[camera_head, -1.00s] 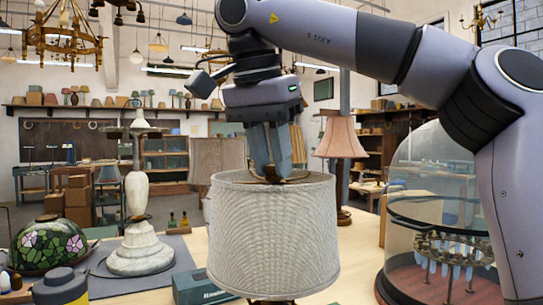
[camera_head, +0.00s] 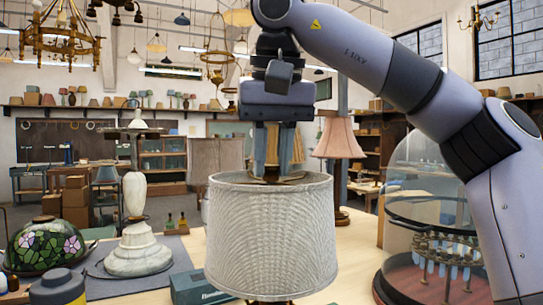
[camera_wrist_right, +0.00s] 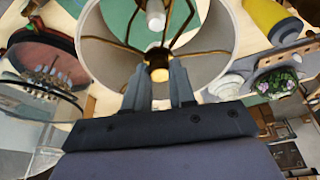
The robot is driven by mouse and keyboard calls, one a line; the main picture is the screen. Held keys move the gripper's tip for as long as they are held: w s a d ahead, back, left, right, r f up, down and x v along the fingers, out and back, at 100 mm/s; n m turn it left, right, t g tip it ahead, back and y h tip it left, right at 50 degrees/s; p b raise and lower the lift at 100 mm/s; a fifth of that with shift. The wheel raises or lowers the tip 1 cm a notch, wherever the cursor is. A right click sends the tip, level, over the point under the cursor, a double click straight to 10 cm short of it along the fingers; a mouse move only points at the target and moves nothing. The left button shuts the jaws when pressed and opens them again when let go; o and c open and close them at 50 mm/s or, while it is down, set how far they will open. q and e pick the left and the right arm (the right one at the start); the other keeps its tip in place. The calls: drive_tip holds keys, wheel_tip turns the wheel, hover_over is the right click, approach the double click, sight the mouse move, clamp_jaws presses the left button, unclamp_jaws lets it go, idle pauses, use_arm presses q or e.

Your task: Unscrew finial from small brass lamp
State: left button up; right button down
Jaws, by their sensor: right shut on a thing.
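The lamp with a pale grey drum shade (camera_head: 270,240) stands at the front middle of the table. Only a bit of its brass lower part (camera_head: 270,302) shows below the shade. My right gripper (camera_head: 272,176) points straight down into the open top of the shade. In the right wrist view, the fingertips of my right gripper (camera_wrist_right: 158,88) are closed about the round brass finial (camera_wrist_right: 159,73), where the brass spokes (camera_wrist_right: 185,38) of the shade meet. A white bulb (camera_wrist_right: 156,18) shows inside the shade. My left gripper is not in view.
A white stone lamp (camera_head: 138,225) stands on a grey mat at left, beside a stained-glass shade (camera_head: 46,246). A glass dome (camera_head: 428,180) on a red-brown base stands at right. A dark-capped yellow container (camera_head: 60,288) and a teal box (camera_head: 196,289) are in front.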

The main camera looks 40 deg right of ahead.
drive_tip(key=n+y, duration=0.1)
drive_tip(key=n, duration=0.5)
drive_tip(key=shift+d+n+t+y, duration=0.1)
drive_tip(key=shift+n+t+y, duration=0.2)
drive_tip(key=shift+n+y, duration=0.1)
drive_tip(key=c, duration=0.9)
unclamp_jaws()
drive_tip(key=shift+o, duration=0.2)
